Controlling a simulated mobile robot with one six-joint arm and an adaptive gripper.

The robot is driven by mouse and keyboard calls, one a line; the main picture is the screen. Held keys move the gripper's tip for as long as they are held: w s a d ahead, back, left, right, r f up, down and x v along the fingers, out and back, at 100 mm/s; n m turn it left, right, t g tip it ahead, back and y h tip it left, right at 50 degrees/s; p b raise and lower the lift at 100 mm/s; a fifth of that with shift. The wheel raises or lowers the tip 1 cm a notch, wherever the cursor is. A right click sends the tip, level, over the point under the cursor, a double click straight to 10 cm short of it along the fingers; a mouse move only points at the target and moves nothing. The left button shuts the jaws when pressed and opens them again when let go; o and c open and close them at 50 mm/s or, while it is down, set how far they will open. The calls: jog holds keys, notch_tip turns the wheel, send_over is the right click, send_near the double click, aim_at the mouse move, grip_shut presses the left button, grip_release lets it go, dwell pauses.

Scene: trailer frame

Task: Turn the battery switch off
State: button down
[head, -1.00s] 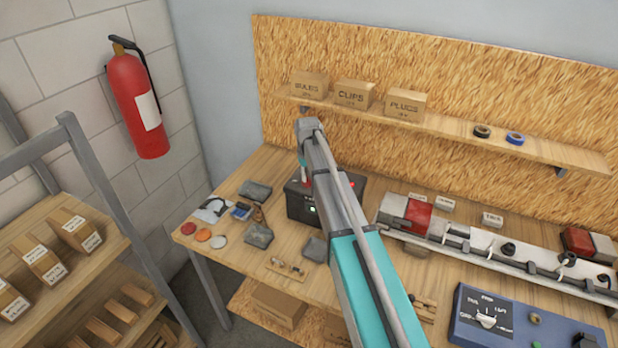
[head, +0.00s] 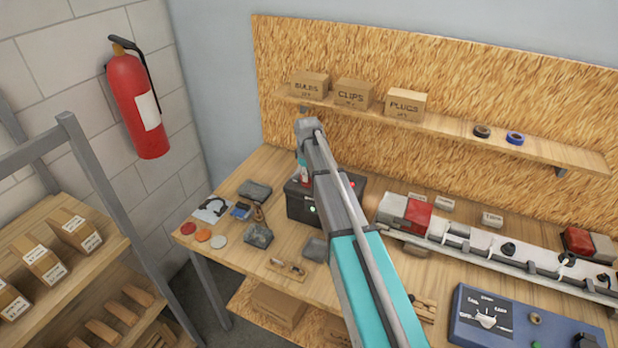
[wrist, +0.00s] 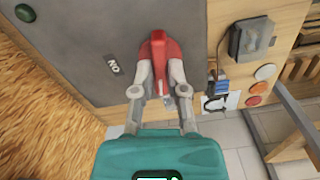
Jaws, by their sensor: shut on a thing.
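The battery switch has a red handle (wrist: 157,50) on the dark grey top of the battery box (wrist: 80,40). An "ON" label (wrist: 112,64) sits left of the handle in the wrist view, upside down there. My gripper (wrist: 157,80) is shut on the red handle, with one grey finger on each side. In the head view the dark battery box (head: 298,205) stands on the bench, partly hidden by my arm. The handle and my fingertips cannot be made out clearly there. A green light (wrist: 25,12) shows on the box.
Small parts and coloured discs (head: 203,235) lie on the bench left of the box. A long light board (head: 480,245) and a blue panel with a dial (head: 485,320) are on the right. A shelf (head: 450,125) with cartons is above.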

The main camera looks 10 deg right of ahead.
jog(key=shift+s, duration=0.1)
jog(key=shift+n, duration=1.5)
jog(key=c, duration=0.6)
grip_release()
jog(key=shift+o, duration=0.2)
jog(key=shift+r+p, duration=3)
jog(key=shift+p, duration=0.05)
